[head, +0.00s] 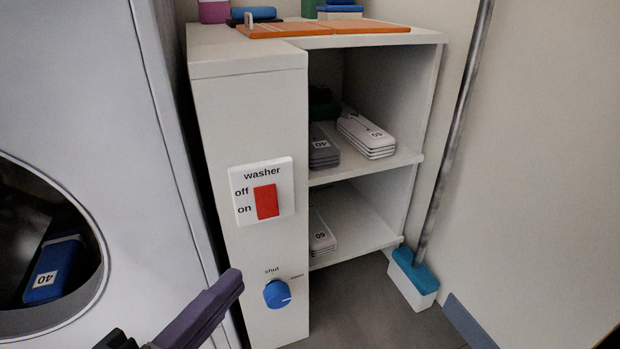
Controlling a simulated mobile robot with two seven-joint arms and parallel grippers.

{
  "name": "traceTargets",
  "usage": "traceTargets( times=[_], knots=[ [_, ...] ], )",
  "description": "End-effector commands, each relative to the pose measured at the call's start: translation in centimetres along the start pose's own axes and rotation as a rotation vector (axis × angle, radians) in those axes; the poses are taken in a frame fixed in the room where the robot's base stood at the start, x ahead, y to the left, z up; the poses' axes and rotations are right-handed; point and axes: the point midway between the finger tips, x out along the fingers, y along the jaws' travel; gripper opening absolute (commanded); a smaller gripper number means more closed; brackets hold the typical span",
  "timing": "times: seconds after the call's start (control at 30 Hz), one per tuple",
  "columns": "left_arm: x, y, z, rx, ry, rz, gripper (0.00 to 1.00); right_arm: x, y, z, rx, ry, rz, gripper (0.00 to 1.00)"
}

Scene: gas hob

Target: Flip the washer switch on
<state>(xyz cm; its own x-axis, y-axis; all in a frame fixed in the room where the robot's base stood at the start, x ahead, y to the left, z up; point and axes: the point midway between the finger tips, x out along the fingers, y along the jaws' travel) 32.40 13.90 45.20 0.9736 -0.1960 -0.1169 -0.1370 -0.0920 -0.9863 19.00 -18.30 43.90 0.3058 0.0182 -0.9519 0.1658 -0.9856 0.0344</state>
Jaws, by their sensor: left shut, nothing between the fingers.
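The washer switch is a red rocker (266,201) on a white plate (283,176) marked "washer", with "off" above "on" at its left. It sits on the pale front panel of the shelf unit. Which way the rocker is tipped is hard to tell. My left gripper (232,283), with purple fingers, is shut and empty. In the picture it is below and left of the switch, apart from it, near the blue knob. My right gripper does not show.
A blue knob (277,294) marked "shut" is below the switch. The washer (75,100), holding a blue item labelled 40 (52,270), stands left. Open shelves (375,165) hold stacked labelled items. A mop (414,280) leans at right.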

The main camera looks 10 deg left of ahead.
Motion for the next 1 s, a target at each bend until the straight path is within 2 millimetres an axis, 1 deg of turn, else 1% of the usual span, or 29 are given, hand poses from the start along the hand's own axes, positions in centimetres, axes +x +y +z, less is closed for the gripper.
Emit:
traceTargets(
  times=[0.03,0.4,0.5,0.63,0.77,1.0],
  knots=[
    [1.0,0.2,0.0,0.003,0.002,-0.004,0.00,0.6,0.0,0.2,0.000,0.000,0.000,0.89],
    [8.8,0.2,0.1,0.003,0.001,-0.005,0.00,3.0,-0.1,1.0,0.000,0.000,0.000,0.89],
    [9.8,0.2,1.4,0.007,0.000,-0.003,0.00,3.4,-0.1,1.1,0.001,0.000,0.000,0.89],
    [10.8,0.1,2.4,0.003,-0.001,-0.002,0.00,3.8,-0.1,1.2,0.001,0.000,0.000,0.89],
    [11.1,0.1,2.8,0.002,-0.002,-0.001,0.00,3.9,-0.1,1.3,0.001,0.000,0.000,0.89],
    [11.2,0.0,2.9,0.000,-0.002,-0.001,0.00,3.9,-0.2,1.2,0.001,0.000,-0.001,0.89]
  ],
)
